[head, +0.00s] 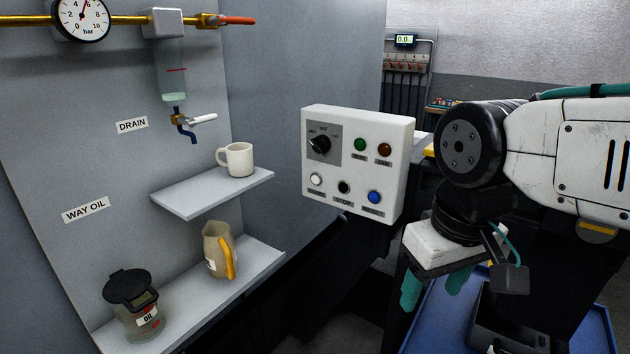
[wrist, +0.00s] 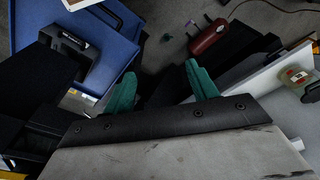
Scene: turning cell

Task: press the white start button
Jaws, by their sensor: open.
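The white button (head: 316,180) is at the lower left of a white control box (head: 358,120) in the head view. The box also carries a black rotary knob, a green and a brown-red button above, and a black and a blue button below. My gripper (head: 432,290) is to the right of the box and lower, pointing down, apart from it. Its two teal fingers are spread with nothing between them, as the wrist view (wrist: 161,84) also shows. The control box is not seen in the wrist view.
Left of the box, shelves hold a white mug (head: 239,160), a beige jug (head: 217,250) and an oil jar (head: 140,308). A drain valve (head: 187,125) sticks out above. A blue tray (head: 440,318) lies under my gripper. A red cylinder (wrist: 209,37) lies on the floor.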

